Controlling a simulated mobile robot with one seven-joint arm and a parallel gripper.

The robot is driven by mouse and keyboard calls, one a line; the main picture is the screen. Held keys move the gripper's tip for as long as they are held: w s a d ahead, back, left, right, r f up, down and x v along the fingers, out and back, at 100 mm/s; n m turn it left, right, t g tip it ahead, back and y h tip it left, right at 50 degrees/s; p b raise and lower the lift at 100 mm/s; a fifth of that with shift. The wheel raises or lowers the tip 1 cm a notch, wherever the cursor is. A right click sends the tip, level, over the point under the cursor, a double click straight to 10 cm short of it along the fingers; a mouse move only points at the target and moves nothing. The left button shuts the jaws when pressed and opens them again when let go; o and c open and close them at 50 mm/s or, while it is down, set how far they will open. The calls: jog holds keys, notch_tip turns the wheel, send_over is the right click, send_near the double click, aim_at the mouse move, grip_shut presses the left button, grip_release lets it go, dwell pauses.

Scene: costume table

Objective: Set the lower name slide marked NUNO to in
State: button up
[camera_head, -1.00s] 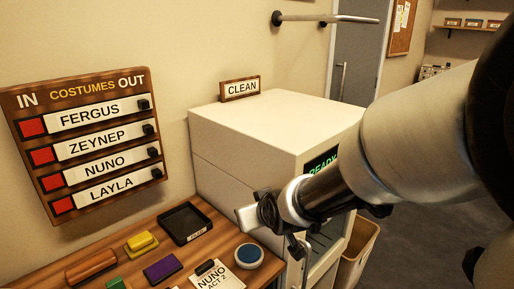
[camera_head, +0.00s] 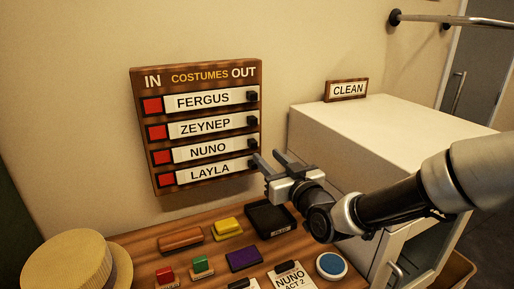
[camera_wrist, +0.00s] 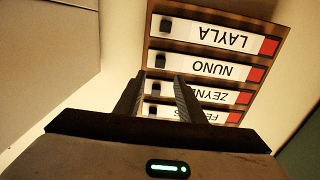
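The wooden name board (camera_head: 197,84) hangs on the wall, with IN at its left and OUT at its right. The NUNO slide (camera_head: 208,151) is third from the top, a white strip with a red square at its left end and a black knob (camera_head: 252,145) at its right, OUT end. The slide also shows upside down in the wrist view (camera_wrist: 209,67). My gripper (camera_head: 268,161) is open and empty, its fingers pointing at the board's lower right edge. In the wrist view the fingertips lie just below the NUNO knob (camera_wrist: 160,60); contact cannot be told.
The FERGUS (camera_head: 204,100), ZEYNEP (camera_head: 205,126) and LAYLA (camera_head: 210,171) slides also have knobs at the right. A white cabinet (camera_head: 380,125) stands right of the board. Below are a black tray (camera_head: 270,219), stamps and a straw hat (camera_head: 75,262) on the table (camera_head: 150,240).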

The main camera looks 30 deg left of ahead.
aim_at(254, 144)
jog(key=x, duration=0.8)
jog(key=shift+w+a, duration=0.15)
jog(key=shift+a, duration=0.1)
grip_shut()
